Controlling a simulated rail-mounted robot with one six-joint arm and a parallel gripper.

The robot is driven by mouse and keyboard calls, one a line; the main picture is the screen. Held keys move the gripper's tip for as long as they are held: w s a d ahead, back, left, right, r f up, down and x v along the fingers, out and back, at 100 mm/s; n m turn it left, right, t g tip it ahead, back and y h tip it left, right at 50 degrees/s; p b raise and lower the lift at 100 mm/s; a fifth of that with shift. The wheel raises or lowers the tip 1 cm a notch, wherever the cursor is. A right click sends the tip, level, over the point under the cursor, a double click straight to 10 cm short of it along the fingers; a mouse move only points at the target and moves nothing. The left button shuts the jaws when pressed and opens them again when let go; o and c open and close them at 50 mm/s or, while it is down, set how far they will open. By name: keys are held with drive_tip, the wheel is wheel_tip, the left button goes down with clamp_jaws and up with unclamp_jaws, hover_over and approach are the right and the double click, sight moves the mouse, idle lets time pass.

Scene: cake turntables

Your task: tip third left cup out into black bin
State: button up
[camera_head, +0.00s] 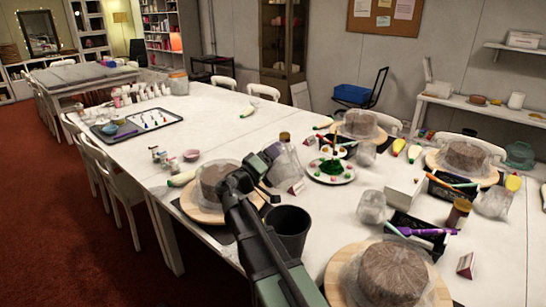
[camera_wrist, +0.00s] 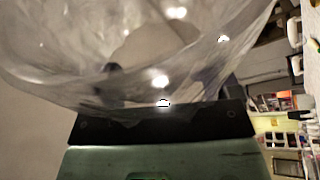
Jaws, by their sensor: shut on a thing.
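My gripper (camera_head: 268,158) is shut on a clear plastic cup (camera_head: 286,166), held above the table near the left cake. The cup also fills the upper part of the wrist view (camera_wrist: 150,65), its wall against the dark jaw. A pale, blurred shape shows through it; I cannot tell whether it is inside or behind. The black bin (camera_head: 295,226) stands on the table just right of my arm, open at the top, below and in front of the cup. My arm partly hides its left side. Other clear cups stand at the right (camera_head: 371,208), (camera_head: 494,204).
Wrapped cakes on wooden turntables stand at the left (camera_head: 187,207), front right (camera_head: 436,288) and farther back. A brown-capped jar (camera_head: 284,137) shows behind the held cup.

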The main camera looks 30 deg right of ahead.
wheel_tip(320, 180, down, 10)
drive_tip(key=w+n+g+y, duration=0.2)
drive_tip(key=n+g+y, duration=0.2)
drive_tip(key=n, duration=1.5)
drive_tip(key=shift+y+p, duration=0.45)
drive_tip(key=shift+y, duration=0.65)
